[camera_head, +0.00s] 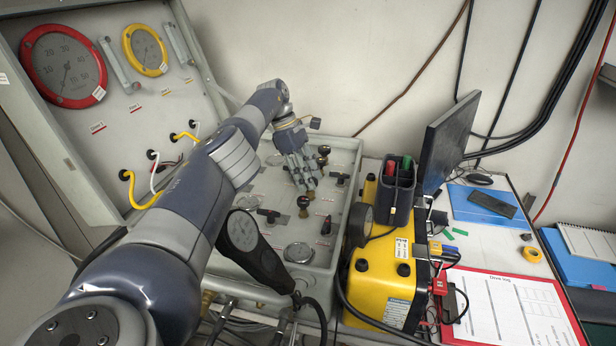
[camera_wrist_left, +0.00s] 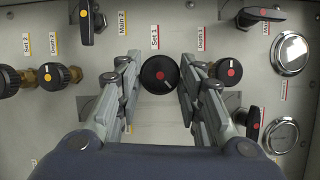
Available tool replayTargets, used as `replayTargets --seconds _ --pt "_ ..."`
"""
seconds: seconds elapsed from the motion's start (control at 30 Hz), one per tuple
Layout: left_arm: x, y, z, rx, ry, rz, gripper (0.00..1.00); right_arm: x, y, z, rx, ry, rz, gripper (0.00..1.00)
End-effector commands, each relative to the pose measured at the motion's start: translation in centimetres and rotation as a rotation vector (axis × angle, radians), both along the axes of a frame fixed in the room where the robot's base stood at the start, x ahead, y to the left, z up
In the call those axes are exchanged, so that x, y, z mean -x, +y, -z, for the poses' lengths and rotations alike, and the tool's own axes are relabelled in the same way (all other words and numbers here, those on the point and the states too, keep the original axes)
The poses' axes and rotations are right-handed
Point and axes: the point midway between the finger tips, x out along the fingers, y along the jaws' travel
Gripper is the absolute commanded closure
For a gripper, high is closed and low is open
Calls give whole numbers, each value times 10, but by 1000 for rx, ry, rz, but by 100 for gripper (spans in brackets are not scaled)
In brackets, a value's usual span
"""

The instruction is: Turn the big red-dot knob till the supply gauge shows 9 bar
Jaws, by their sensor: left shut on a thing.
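The big red-dot knob (camera_wrist_left: 159,75) is black and round, with a red centre and a white pointer line, beside the label "Set 1". My left gripper (camera_head: 307,184) reaches down to the panel in the head view; its fingers hide the knob there. In the left wrist view the two fingers stand on either side of the knob and are shut on it. Two round silver-rimmed gauges, one upper (camera_wrist_left: 292,53) and one lower (camera_wrist_left: 282,135), sit on the right in that view. I cannot tell which is the supply gauge, and their readings are not legible. My right gripper is not in view.
A smaller red-dot knob (camera_wrist_left: 229,72) labelled "Depth 1" is close to the right finger. Black lever handles (camera_wrist_left: 262,17) and yellow-dot knobs (camera_wrist_left: 54,77) surround it. A black hand-held device (camera_head: 254,250) and a yellow case (camera_head: 383,281) flank the panel box (camera_head: 345,152).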

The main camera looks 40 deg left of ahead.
Motion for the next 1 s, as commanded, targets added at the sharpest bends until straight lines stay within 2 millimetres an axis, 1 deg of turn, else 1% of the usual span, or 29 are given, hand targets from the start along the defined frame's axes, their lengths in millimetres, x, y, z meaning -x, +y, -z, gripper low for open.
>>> replayTargets --seconds 0.03,0.27,0.3,0.37,0.4,0.63,0.73,1.0 --pt "-1 2 -3 -3 -7 -4 89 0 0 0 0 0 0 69" --pt "-1 2 -3 -4 -8 -5 89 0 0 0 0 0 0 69" --pt "-1 2 -3 -4 -8 -5 60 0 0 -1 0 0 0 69" --pt "-1 2 -3 -4 -8 -5 47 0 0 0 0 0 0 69" --pt "-1 2 -3 -3 -7 -4 45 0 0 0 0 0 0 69" --pt "-1 1 -1 -2 -4 -3 45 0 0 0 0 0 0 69" --pt "0 1 -1 -1 -3 -2 45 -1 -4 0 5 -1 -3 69" --pt "1 1 -1 -2 -1 -28 45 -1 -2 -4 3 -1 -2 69"
